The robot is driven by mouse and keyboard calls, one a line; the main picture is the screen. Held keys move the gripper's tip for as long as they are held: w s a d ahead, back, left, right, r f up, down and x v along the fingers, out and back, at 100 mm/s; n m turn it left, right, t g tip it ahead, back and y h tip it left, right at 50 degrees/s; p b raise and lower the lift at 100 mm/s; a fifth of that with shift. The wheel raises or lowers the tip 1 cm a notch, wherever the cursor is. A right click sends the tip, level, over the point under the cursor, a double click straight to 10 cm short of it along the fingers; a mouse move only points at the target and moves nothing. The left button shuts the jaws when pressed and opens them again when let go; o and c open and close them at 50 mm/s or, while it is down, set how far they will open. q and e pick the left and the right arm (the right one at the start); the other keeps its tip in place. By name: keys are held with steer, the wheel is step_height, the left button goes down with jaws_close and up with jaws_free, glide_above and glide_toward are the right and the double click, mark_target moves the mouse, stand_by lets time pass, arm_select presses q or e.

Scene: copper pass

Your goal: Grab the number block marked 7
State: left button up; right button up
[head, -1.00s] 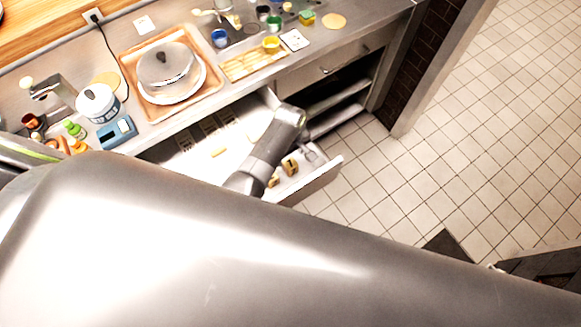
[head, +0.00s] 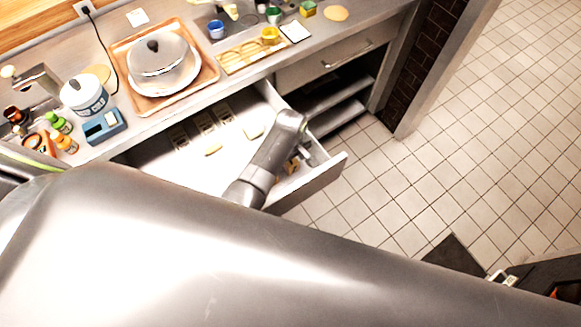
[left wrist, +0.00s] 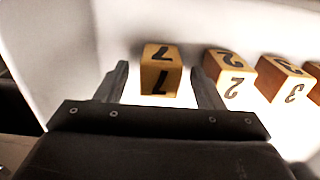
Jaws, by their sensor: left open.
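The block marked 7 (left wrist: 162,71) is a yellow and brown wooden cube in the left wrist view, with its figures upside down. It sits in a white open drawer (head: 327,178), between the spread fingers of my left gripper (left wrist: 160,75), with gaps at both sides. The gripper is open and holds nothing. In the head view my left arm reaches over the drawer's right part and mostly hides the blocks there; I cannot tell their numbers. My right gripper cannot be made out.
A block marked 2 (left wrist: 231,75) and one marked 3 (left wrist: 287,78) stand right of the 7. The counter above the drawer bears a tray (head: 207,88) with a lidded pot (head: 160,56), and a blue scale (head: 104,127). Tiled floor lies open at right.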

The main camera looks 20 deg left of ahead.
arm_select(q)
steer(key=shift+f, duration=0.45)
steer(key=c, duration=1.1)
steer(key=shift+r, duration=0.2)
